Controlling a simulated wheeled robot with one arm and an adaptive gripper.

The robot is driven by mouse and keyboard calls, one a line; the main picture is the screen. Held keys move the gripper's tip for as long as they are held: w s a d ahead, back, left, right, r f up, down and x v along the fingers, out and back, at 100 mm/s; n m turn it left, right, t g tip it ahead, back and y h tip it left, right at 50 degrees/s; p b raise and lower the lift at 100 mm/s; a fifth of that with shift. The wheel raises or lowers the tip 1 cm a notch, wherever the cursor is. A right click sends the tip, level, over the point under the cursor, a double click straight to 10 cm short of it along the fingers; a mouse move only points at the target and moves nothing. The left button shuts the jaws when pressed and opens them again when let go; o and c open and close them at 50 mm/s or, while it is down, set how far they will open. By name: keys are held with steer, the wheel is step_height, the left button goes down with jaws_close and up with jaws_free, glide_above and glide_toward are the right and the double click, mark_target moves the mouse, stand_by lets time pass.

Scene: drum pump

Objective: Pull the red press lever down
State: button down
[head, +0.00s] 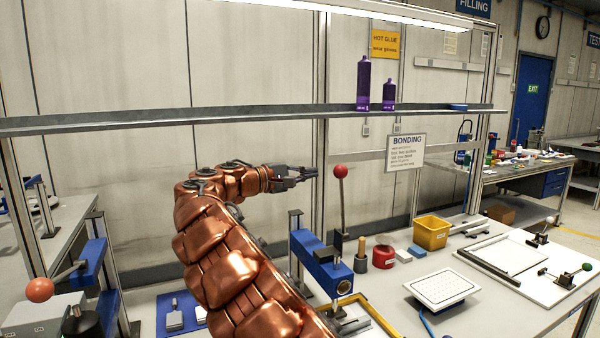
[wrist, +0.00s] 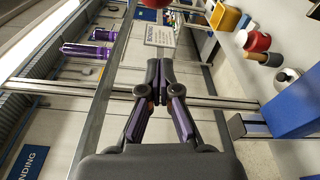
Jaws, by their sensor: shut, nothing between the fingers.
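The press lever is a grey rod topped by a red ball (head: 340,171), standing nearly upright. It rises from the blue press (head: 328,268) on the bench. My gripper (head: 314,172) is shut and empty, and its tips point right toward the ball at about its height in the head view. In the wrist view my gripper's fingertips (wrist: 160,68) are together, and part of the red ball (wrist: 153,3) shows at the top edge, beyond the tips. The blue press body (wrist: 300,105) shows at the right. The ball appears apart from the fingers.
A second press with an orange-red ball (head: 40,289) stands at the left. A shelf (head: 240,114) with purple bottles runs behind my arm. Right of the press are a red round container (head: 384,257), a yellow bin (head: 431,233) and a white perforated plate (head: 441,288).

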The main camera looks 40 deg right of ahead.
steer(key=shift+s+d+r+p, duration=0.15)
steer(key=shift+s+d+p, duration=0.4)
steer(key=shift+s+d, duration=0.45)
steer(key=shift+s+d+r+p, duration=0.15)
steer(key=shift+s+d+p, duration=0.45)
steer(key=shift+s, duration=0.6)
steer(key=shift+a+b, duration=0.1)
steer(key=shift+b, duration=0.35)
